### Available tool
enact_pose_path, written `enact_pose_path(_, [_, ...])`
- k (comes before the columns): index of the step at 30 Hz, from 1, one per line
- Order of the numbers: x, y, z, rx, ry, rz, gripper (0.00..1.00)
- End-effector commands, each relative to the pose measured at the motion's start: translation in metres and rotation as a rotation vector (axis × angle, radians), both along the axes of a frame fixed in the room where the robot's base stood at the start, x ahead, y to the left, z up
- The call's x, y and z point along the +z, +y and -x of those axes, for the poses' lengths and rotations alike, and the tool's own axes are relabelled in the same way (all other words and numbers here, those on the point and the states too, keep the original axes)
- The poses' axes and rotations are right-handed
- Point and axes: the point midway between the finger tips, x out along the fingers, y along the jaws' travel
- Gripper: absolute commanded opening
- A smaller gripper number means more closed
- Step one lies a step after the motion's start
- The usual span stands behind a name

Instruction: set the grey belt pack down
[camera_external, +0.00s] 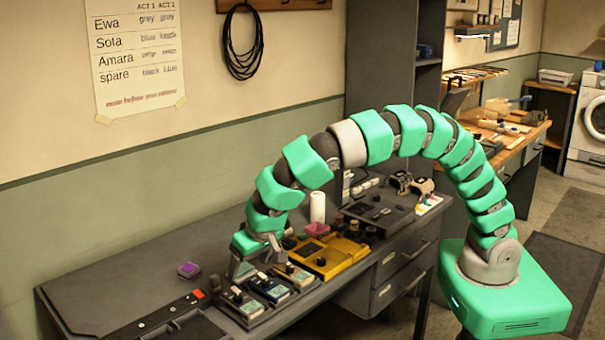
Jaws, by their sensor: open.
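My gripper (255,268) is open and points down over a row of belt packs on the desk. The row sits in a dark tray or rack. The left pack (243,304) looks grey with a pale green face. The middle pack (269,289) looks dark blue. The right pack (294,275) looks greyish-brown with a dark knob. The fingers are close above or behind the packs and partly cover the row's back side. I cannot tell whether they touch a pack, and which pack is the grey one is not certain.
A yellow unit (336,258) stands right of the row, with a dark console (380,213) and a white cylinder (317,207) behind. A purple block (189,270) lies at the left. The desk's left back area is clear.

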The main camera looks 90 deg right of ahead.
Motion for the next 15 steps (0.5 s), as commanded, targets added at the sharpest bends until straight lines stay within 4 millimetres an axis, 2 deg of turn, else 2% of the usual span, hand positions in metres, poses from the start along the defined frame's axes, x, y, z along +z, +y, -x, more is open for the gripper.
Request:
enact_pose_path(8, [-0.022,-0.004,-0.004,-0.009,0.009,0.002,0.76])
enact_pose_path(15, [-0.063,-0.016,-0.015,-0.008,0.011,0.003,0.76])
